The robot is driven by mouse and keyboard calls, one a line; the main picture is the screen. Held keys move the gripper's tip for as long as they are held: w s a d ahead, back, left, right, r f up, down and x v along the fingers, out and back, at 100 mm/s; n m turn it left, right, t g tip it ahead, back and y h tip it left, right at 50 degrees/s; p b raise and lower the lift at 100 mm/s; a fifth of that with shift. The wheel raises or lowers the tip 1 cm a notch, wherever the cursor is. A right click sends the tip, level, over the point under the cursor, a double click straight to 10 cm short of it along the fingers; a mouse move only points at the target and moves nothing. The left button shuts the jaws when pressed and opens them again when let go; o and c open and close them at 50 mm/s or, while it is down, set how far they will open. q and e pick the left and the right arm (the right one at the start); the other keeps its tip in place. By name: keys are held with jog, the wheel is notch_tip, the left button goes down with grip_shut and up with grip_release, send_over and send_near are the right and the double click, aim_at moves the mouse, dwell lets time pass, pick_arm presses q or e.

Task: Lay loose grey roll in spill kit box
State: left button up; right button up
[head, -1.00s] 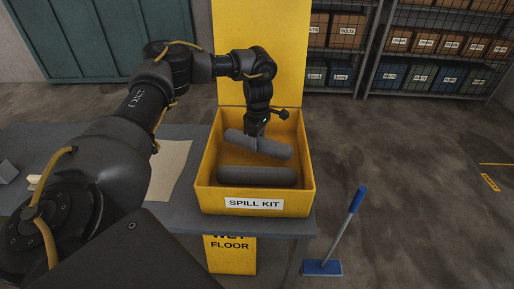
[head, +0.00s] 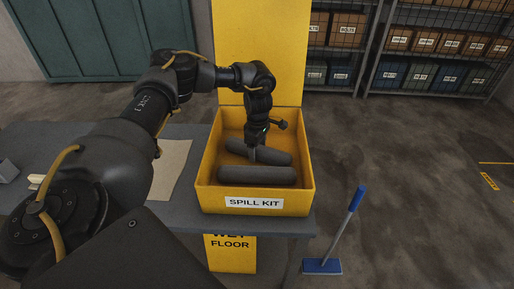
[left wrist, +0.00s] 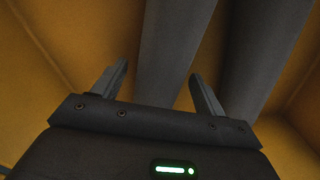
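The yellow spill kit box (head: 204,190) stands on the table with its lid up. One grey roll (head: 257,174) lies along the box's front side. A second grey roll (head: 275,156) lies behind it inside the box, at a slight slant. My left gripper (head: 256,153) is down in the box over this rear roll. In the left wrist view the left gripper (left wrist: 158,90) has its fingers spread, with the rear roll (left wrist: 172,50) between them and a gap beside the left finger. The front roll (left wrist: 262,50) shows to the right. My right gripper is out of view.
A grey table (head: 110,140) carries the box and a beige sheet (head: 172,168). A yellow wet floor sign (head: 231,256) and a blue-handled brush (head: 322,267) stand in front. Shelves (head: 375,60) with labelled bins are behind. The floor at right is mostly clear.

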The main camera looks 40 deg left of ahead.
pick_arm(q)
jog(key=shift+r, duration=0.1)
notch_tip(320, 180, up, 12)
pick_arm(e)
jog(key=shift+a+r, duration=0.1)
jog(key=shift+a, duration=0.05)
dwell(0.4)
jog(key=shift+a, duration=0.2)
pick_arm(q)
jog(key=shift+r, duration=0.1)
